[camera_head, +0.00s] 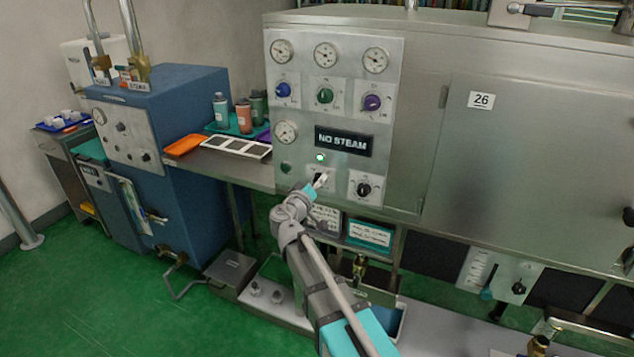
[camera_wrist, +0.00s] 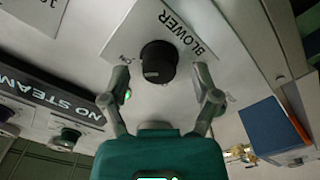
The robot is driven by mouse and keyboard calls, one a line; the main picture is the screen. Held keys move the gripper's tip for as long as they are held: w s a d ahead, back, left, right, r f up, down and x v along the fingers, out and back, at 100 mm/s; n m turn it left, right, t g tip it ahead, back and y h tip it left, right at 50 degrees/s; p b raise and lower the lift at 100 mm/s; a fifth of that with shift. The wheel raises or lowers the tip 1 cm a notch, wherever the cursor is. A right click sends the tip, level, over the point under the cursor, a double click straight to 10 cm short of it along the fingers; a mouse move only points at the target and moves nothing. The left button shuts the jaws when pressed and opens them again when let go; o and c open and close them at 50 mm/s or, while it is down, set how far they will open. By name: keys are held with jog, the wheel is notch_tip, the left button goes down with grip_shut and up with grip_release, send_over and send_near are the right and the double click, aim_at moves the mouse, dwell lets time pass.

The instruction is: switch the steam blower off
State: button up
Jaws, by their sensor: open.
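The blower knob (camera_wrist: 158,62) is a round black dial on a white plate (camera_wrist: 172,32) marked BLOWER, with a small ON mark beside it in the wrist view. My gripper (camera_wrist: 163,92) is open, with one finger on each side of the knob. I cannot tell whether the fingers touch it. In the head view my gripper (camera_head: 321,180) is at the lower left of the steel control panel (camera_head: 393,120) and mostly hides this knob. A lit green lamp (camera_head: 320,157) is just above.
A dark NO STEAM display (camera_head: 343,141) is above my gripper. Another black knob (camera_head: 363,189) is close on its right. Gauges and coloured knobs fill the panel above. A shelf with an orange tray (camera_head: 184,145) and bottles stands left, beside a blue machine (camera_head: 190,100).

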jog(key=shift+w+d, duration=0.15)
jog(key=shift+w, duration=0.25)
grip_shut()
